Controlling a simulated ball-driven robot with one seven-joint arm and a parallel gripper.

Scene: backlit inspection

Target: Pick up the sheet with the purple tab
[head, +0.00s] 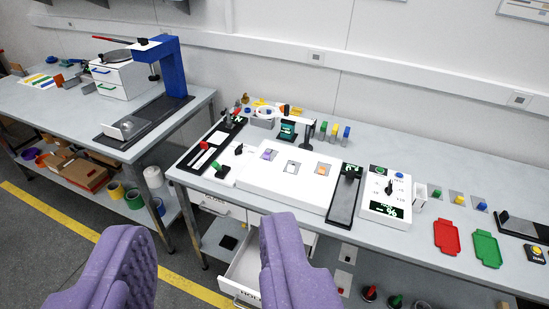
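A small grey sheet with a purple tab (268,154) lies on the white panel (262,180) on the right-hand bench. On the same panel, to its right, lie a sheet with a white patch (292,167) and a sheet with an orange tab (323,169). My gripper (200,232) has two wide-apart purple fingers at the bottom of the view. It is open and empty. Its fingers are in front of and below the panel in the picture, well apart from the sheets.
A white box with dials and a green display (386,194) stands right of the panel. Red (446,237) and green (487,248) trays lie further right. An open drawer (252,268) juts out below the bench. Another bench (70,110) stands left, past a gap.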

